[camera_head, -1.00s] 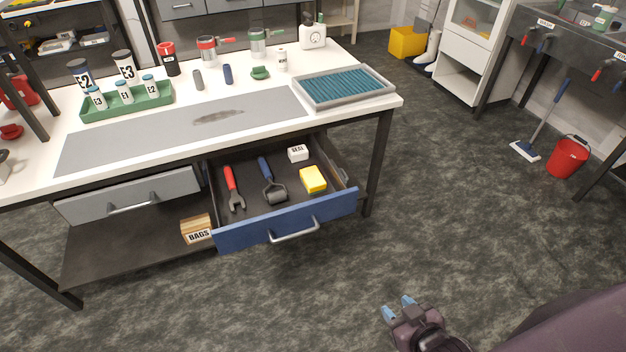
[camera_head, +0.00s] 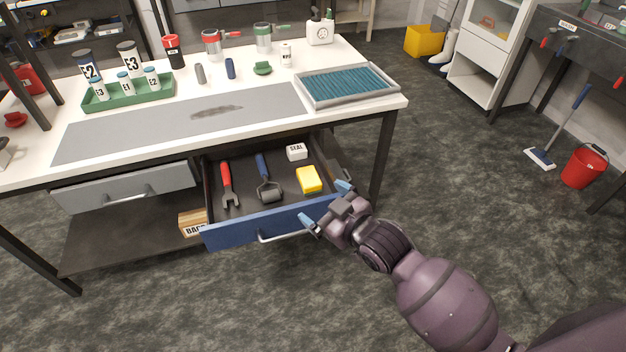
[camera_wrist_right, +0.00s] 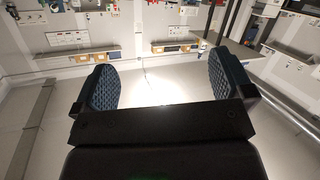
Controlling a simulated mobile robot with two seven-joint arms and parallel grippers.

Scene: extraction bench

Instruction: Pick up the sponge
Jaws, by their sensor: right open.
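The yellow sponge (camera_head: 309,179) lies in the right part of the open blue-fronted drawer (camera_head: 280,224). My right gripper (camera_head: 327,204) is open and empty, with its blue fingertips spread near the drawer's front right corner. It is in front of and slightly right of the sponge, apart from it. In the right wrist view the two dark textured fingers (camera_wrist_right: 162,83) stand wide apart with nothing between them; that view looks at the wall and ceiling, and the sponge is not in it. My left gripper is not in view.
The drawer also holds a red wrench (camera_head: 227,184), a blue-handled roller (camera_head: 267,180) and a white SEAL box (camera_head: 297,152). The bench top (camera_head: 365,114) overhangs the drawer's back. A grey tray with a teal ridged inside (camera_head: 347,86) stands above.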

